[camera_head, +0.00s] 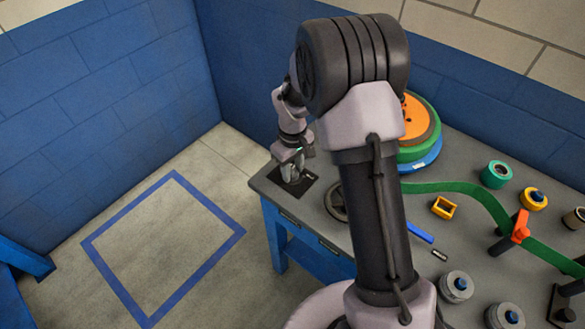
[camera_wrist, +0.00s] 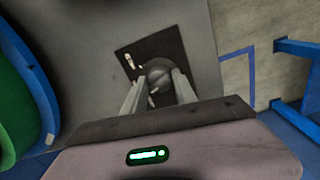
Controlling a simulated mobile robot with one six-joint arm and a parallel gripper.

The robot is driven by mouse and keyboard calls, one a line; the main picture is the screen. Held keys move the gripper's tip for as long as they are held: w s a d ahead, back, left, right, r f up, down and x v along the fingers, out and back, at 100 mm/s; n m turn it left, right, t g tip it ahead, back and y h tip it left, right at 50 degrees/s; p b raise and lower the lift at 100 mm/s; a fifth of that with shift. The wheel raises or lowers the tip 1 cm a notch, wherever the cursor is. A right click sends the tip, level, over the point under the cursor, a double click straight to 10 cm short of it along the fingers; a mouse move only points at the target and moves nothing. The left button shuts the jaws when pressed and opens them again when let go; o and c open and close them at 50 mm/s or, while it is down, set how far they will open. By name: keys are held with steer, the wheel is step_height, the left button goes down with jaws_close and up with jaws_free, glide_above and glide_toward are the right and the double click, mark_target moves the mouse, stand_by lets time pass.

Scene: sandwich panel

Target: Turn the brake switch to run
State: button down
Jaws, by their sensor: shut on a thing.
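The brake switch shows in the wrist view as a dark round knob (camera_wrist: 158,73) on a black square plate (camera_wrist: 170,46) with small white marks to the left of the knob. In the head view the plate (camera_head: 307,187) lies at the left end of the grey bench top. My gripper (camera_head: 292,173) points down over this plate. In the wrist view my gripper (camera_wrist: 157,88) has its two pale fingers on either side of the knob, shut on it. In the head view the knob is hidden by my gripper. I cannot read which position the switch is in.
Stacked orange, green and blue discs (camera_head: 422,130) stand behind my arm. A green strap (camera_head: 465,188) runs along the grey bench (camera_head: 390,250). A yellow square piece (camera_head: 444,207), a teal roll (camera_head: 496,174) and grey rolls (camera_head: 456,286) lie to the right. Left is open floor with a blue-taped square (camera_head: 208,195).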

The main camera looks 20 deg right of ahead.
mark_target(292, 170)
steer(key=shift+m, duration=1.9)
steer(key=c, duration=1)
jaws_free()
step_height(292, 170, up, 18)
steer(key=p, duration=0.6)
steer(key=shift+f, duration=0.25)
